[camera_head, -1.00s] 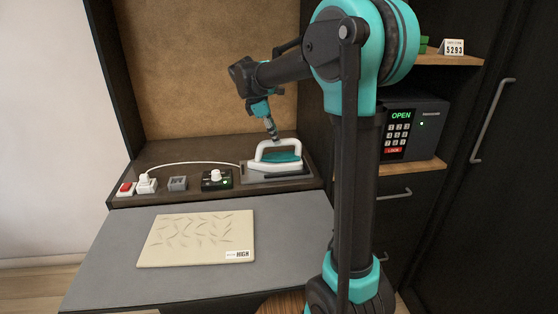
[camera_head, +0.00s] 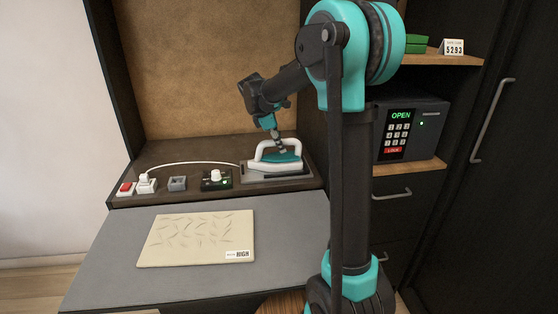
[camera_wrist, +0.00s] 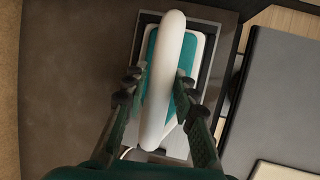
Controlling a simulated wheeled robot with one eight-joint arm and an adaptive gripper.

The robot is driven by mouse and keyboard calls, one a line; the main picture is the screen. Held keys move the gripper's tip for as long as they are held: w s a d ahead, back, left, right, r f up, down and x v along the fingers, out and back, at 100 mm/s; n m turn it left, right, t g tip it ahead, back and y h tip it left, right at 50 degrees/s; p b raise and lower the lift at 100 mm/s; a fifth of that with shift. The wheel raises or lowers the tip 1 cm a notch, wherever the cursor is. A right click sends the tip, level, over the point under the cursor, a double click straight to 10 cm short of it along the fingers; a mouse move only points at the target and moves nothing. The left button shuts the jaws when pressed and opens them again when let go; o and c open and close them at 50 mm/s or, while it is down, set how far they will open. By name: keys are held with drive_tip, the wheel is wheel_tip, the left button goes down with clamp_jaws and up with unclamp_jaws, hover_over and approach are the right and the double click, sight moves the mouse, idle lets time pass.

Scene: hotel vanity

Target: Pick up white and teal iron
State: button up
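The white and teal iron (camera_head: 277,155) sits on a grey rest at the back right of the vanity. Its white loop handle (camera_wrist: 168,75) and teal body show in the wrist view. My gripper (camera_head: 280,147) is lowered at the handle from above. In the wrist view my gripper (camera_wrist: 162,82) has one finger on each side of the handle and looks open. Whether a fingertip touches the handle is hard to tell.
A white cord runs left from the iron to a plug (camera_head: 146,183) near a red switch (camera_head: 126,188). A black dial box (camera_head: 216,180) stands left of the rest. A beige cloth (camera_head: 196,238) lies on the grey board (camera_head: 110,245). A safe (camera_head: 410,130) stands right.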

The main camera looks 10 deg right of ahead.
clamp_jaws()
drive_tip(key=shift+r, duration=0.1)
wheel_tip(320, 180, up, 24)
idle(1.4)
